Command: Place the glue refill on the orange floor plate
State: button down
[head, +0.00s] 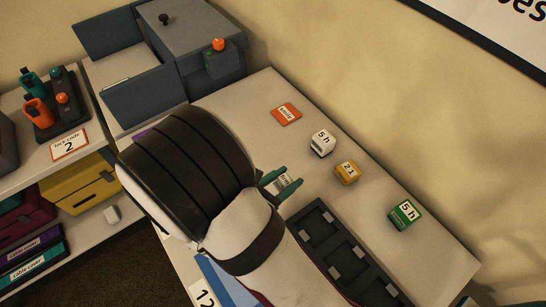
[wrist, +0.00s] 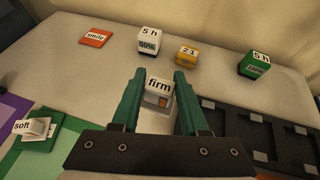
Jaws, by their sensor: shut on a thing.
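The glue refill, a small white block marked "firm" (wrist: 158,87), sits between the two teal fingers of my gripper (wrist: 160,78), which is shut on it. In the head view the refill (head: 284,181) shows between my gripper's fingers (head: 291,177), above or on the pale counter; I cannot tell whether it touches. The orange floor plate, marked "smile" (head: 286,113), lies flat and bare on the counter, farther back than my gripper. It also shows at the upper left of the wrist view (wrist: 96,38).
A white block (head: 322,143), a yellow block (head: 347,172) and a green block (head: 404,214) stand along the counter's wall side. A black slotted tray (head: 318,228) lies nearer. A white "soft" piece (wrist: 36,127) sits on a green plate. The counter around the orange plate is clear.

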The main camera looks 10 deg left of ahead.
jog(key=w+n+t+y, duration=0.1)
jog(key=w+n+y, duration=0.2)
jog(key=w, duration=1.4)
jog(key=w+d+n+y, duration=0.2)
jog(key=w+d, duration=0.5)
jog(key=w, duration=0.4)
send_over(286, 113)
jog(key=shift+t, duration=0.4)
jog(key=f, duration=0.5)
jog(key=shift+s+d+f, duration=0.1)
jog(key=shift+d+f, duration=0.05)
jog(key=shift+d, duration=0.15)
jog(key=shift+a+f, duration=0.15)
jog(key=shift+f, duration=0.95)
jog(key=shift+a+f, duration=0.15)
jog(key=shift+f, duration=0.95)
jog(key=shift+f, duration=0.1)
jog(key=shift+c, duration=2.1)
grip_release()
